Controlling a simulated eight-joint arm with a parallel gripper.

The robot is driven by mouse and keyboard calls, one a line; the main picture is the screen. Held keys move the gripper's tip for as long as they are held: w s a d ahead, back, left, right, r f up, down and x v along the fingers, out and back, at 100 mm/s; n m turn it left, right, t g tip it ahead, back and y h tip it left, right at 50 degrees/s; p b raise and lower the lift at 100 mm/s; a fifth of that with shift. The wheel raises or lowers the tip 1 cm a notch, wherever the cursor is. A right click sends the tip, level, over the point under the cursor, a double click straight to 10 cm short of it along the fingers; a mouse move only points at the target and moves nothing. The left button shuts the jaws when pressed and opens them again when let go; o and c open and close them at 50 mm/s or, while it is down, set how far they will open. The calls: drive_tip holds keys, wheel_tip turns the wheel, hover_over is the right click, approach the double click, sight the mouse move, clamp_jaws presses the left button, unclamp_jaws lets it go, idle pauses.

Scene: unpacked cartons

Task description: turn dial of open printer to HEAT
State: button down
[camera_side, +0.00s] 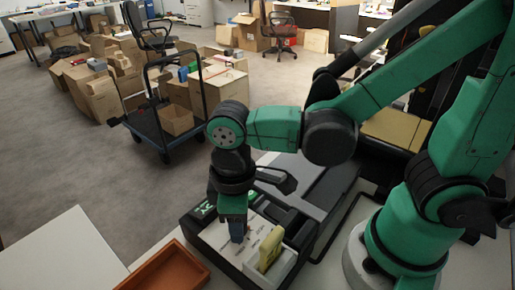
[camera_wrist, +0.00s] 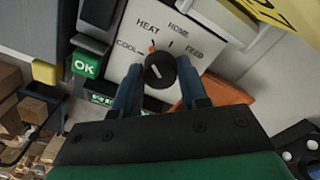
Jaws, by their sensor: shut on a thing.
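The open printer (camera_side: 318,190) stands on the work surface below my arm, with a white panel (camera_side: 212,236) at its near end. In the wrist view the panel (camera_wrist: 128,62) is marked COOL, HEAT, HOME and FEED around a black dial (camera_wrist: 160,72). A small orange mark sits beside the dial near HEAT. A pale line crosses the dial, but I cannot tell which end is its pointer. My gripper (camera_side: 237,232) points down, its blue fingers (camera_wrist: 160,90) on both sides of the dial and shut on it. The fingers hide the dial in the side view.
A yellow piece (camera_side: 270,248) stands upright in a white holder beside the panel. An orange tray (camera_side: 168,268) lies in front. A green OK button (camera_wrist: 86,64) is beside the panel. A cart and cartons (camera_side: 95,92) stand on the floor behind.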

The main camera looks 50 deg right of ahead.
drive_tip(key=shift+m, duration=0.6)
drive_tip(key=shift+c, duration=2.3)
unclamp_jaws()
drive_tip(key=shift+r, duration=0.15)
drive_tip(key=shift+r, duration=2.7)
drive_tip(key=w+d+m+t, duration=0.2)
drive_tip(key=d+m+t, duration=0.1)
drive_tip(key=d, duration=0.3)
drive_tip(key=w+d+r+m+t, duration=0.1)
drive_tip(key=w+d+m+t, duration=0.1)
drive_tip(key=d, duration=0.4)
drive_tip(key=shift+w+d+r+m+t, duration=0.15)
drive_tip(key=shift+w+d+m+t, duration=0.1)
drive_tip(key=shift+m+t, duration=0.65)
